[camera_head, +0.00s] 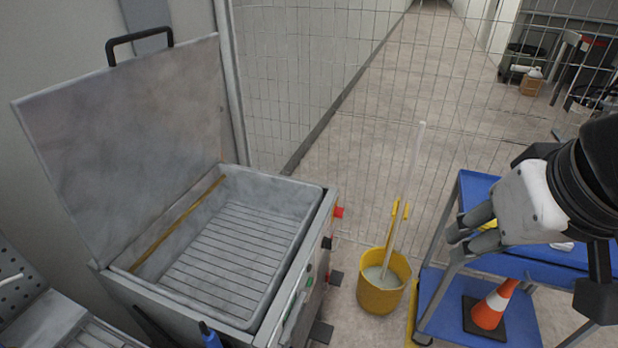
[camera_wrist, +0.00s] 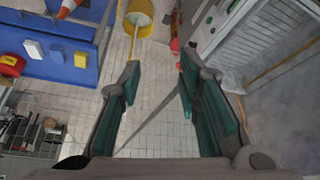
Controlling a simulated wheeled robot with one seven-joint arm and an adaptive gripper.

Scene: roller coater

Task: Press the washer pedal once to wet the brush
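The washer (camera_head: 325,205) is a grey metal basin with a slatted floor, and its lid (camera_head: 130,140) stands open. My gripper (camera_head: 468,236) is above the blue cart, well right of the washer and apart from the pedals. In the wrist view my gripper (camera_wrist: 158,70) is open and empty, with floor between its fingers.
A yellow bucket (camera_head: 381,297) with a pole stands between washer and cart. The blue cart (camera_head: 445,285) bears an orange cone (camera_head: 492,308); small white, yellow and red items on it show in the wrist view. A wire fence (camera_head: 300,90) stands behind. Floor by the bucket is bare.

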